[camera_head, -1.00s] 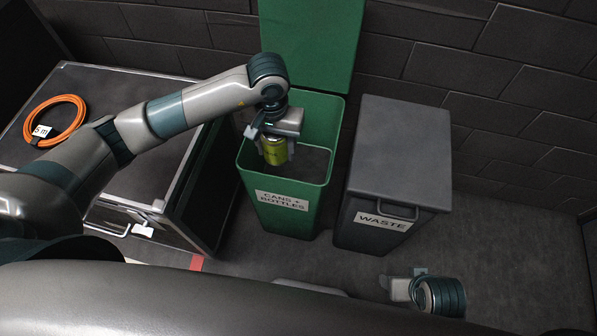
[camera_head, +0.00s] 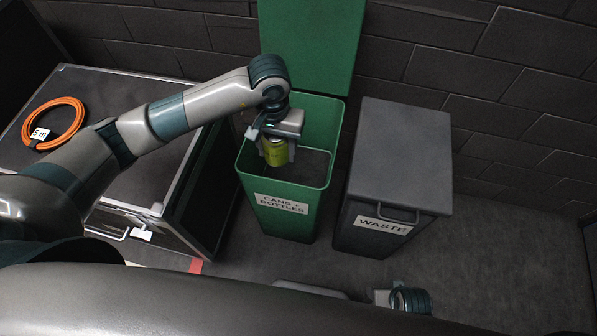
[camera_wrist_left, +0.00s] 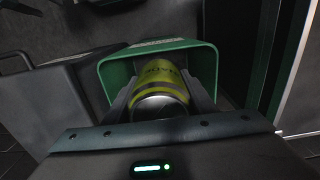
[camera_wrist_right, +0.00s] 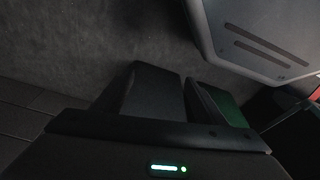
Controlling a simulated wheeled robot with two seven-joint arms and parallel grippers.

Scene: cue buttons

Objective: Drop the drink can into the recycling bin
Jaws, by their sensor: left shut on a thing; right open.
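The drink can (camera_head: 275,152) is yellow-green and upright, held in my left gripper (camera_head: 276,146) inside the mouth of the open green recycling bin (camera_head: 285,218). The bin is labelled "CANS + BOTTLES", and its green lid (camera_head: 308,45) stands raised at the back. In the left wrist view the can (camera_wrist_left: 160,85) sits between the two fingers, with the bin rim (camera_wrist_left: 205,46) around it. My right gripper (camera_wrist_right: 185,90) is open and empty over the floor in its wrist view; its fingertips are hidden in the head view.
A dark waste bin (camera_head: 400,170) with a closed lid stands right of the green bin. A black case (camera_head: 150,185) stands to the left with an orange cable coil (camera_head: 75,118) on top. Bare floor (camera_head: 500,240) lies at the right.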

